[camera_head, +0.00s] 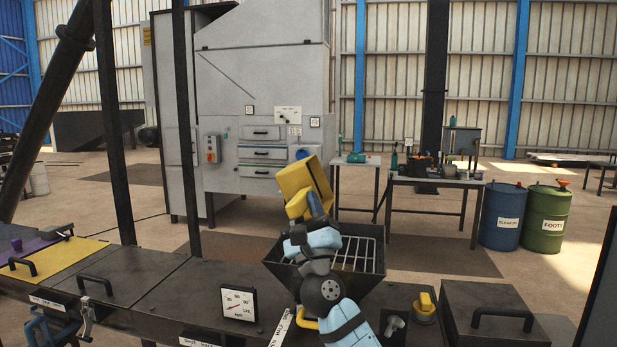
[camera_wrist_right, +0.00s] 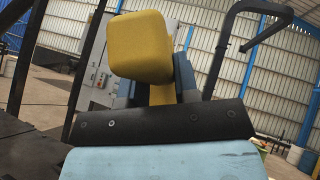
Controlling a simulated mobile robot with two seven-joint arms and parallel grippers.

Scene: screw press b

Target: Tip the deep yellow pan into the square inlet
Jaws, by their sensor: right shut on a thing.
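The deep yellow pan (camera_head: 307,183) is held up by my right gripper (camera_head: 314,205), above the far side of the square inlet. The pan looks tilted; its inside and contents cannot be made out. In the right wrist view the pan (camera_wrist_right: 141,47) shows as a yellow block ahead of the dark gripper body, with a yellow part running down between the fingers (camera_wrist_right: 163,88). The square inlet (camera_head: 372,277) is a dark flared hopper with a pale grate (camera_head: 357,254) across it. My right arm hides its left part. My left gripper does not show.
The dark machine top holds a dial gauge (camera_head: 238,305), a yellow knob (camera_head: 424,308) and a handled lid (camera_head: 496,322). A yellow panel (camera_head: 55,270) lies at left. Behind stand a grey cabinet (camera_head: 262,95), a workbench (camera_head: 436,182), a blue drum (camera_head: 501,217) and a green drum (camera_head: 545,218).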

